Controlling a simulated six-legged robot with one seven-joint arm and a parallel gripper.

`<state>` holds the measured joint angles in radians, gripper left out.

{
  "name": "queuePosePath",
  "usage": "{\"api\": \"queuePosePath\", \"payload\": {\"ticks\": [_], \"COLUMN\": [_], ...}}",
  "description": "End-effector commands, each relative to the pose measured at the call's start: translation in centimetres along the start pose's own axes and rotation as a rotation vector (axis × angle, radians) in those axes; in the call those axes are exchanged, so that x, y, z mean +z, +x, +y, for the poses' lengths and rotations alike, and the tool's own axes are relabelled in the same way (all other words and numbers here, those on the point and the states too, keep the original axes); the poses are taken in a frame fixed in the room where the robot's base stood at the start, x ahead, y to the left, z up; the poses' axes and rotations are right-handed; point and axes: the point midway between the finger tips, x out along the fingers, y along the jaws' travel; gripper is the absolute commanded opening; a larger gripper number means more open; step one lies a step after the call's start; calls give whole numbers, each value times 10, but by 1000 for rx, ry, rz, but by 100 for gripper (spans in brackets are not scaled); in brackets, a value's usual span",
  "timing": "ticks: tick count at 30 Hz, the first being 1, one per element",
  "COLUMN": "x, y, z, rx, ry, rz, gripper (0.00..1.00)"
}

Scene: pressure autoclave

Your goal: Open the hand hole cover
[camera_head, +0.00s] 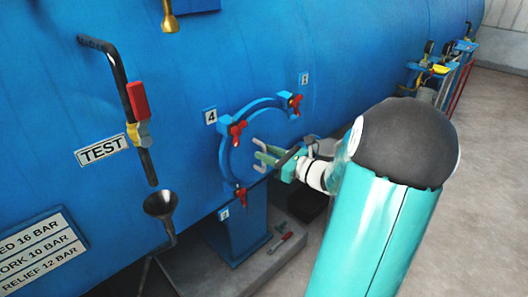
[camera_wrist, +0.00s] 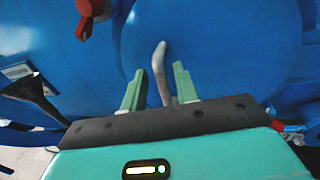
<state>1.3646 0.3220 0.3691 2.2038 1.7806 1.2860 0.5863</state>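The round blue hand hole cover (camera_head: 264,126) sits in its ring on the side of the blue vessel, and it fills the upper middle of the wrist view (camera_wrist: 215,45). Red-handled clamps stand around its rim: one at upper left (camera_head: 237,130), one at upper right (camera_head: 295,103) and one at the bottom (camera_head: 241,197). A bent grey handle (camera_wrist: 161,70) projects from the cover. My gripper (camera_head: 262,154) is in front of the cover, with its green fingers apart (camera_wrist: 156,85). The handle lies between the fingers, closer to the right one; contact cannot be told.
A pipe with a red valve handle (camera_head: 138,100) and a funnel (camera_head: 160,204) are on the vessel's left. A blue support leg (camera_head: 240,237) stands below the cover on a grey plinth, where a red-handled tool (camera_head: 281,242) lies. Grey floor is clear at right.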

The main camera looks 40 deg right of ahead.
Motion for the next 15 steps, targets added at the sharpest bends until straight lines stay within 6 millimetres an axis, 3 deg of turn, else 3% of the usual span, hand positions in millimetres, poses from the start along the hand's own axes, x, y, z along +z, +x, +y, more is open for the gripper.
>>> {"api": "queuePosePath", "payload": {"ticks": [5,13,15], "x": [0,0,0], "y": [15,17,17], "z": [-1,-1,-1], "rx": [0,0,0], "ry": [1,0,0], "rz": [0,1,1], "gripper": [30,30,20]}}
